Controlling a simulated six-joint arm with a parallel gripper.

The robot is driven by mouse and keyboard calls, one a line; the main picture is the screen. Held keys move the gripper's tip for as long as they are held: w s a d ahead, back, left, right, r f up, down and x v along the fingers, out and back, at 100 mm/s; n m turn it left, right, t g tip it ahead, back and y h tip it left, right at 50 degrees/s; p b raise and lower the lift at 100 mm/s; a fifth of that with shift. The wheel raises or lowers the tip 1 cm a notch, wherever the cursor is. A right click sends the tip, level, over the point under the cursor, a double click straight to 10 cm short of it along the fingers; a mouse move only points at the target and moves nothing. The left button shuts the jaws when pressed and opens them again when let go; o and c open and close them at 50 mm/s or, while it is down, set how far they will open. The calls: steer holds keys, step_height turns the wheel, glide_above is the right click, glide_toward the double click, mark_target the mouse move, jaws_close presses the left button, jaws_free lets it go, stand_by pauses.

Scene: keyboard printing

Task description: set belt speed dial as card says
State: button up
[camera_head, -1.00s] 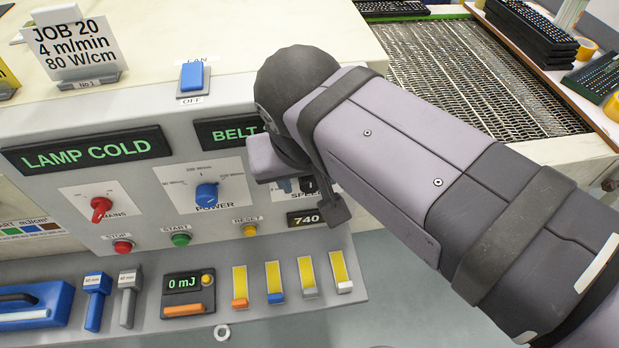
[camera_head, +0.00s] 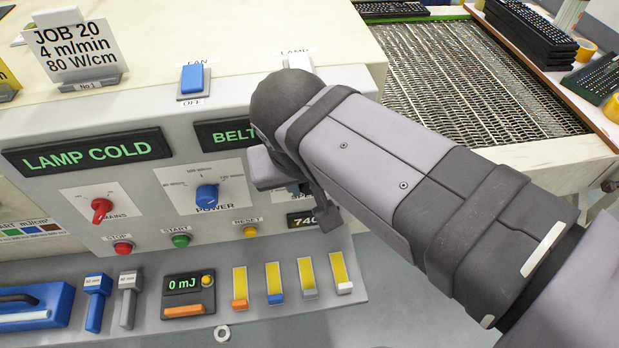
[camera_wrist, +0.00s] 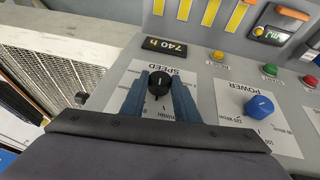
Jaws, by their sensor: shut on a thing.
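The job card (camera_head: 78,48) stands upright on top of the machine at the left in the head view. It reads JOB 20, 4 m/min, 80 W/cm. The black speed dial (camera_wrist: 158,86) sits on a white SPEED plate (camera_wrist: 160,70), upside down in the wrist view. My gripper (camera_wrist: 160,88) has its two blue-grey fingers on either side of the dial, shut on it. A white mark shows on the dial; the scale numbers are mostly hidden by the fingers. In the head view my arm covers the dial and most of the belt display (camera_head: 222,133).
The blue power dial (camera_head: 207,196) is just beside the speed dial. A red mains knob (camera_head: 102,209), stop, start and reset buttons (camera_head: 249,230) and a 740 h counter (camera_head: 303,221) are close by. A mesh conveyor belt (camera_head: 465,80) lies behind my arm.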

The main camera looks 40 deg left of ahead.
steer(key=shift+s+a+f+n+t+h+p, duration=0.1)
steer(key=shift+s+a+n+t+h+p, duration=0.1)
steer(key=shift+t+h+p, duration=0.45)
steer(key=shift+s+a+f+n+t+h+p, duration=0.1)
steer(key=shift+n+t+h+p, duration=0.15)
steer(key=shift+t+h, duration=0.55)
steer(key=shift+d, duration=0.1)
steer(key=o, duration=1)
steer(key=shift+o, duration=0.2)
steer(key=v, duration=0.7)
steer(key=shift+r, duration=0.15)
steer(key=shift+s, duration=0.1)
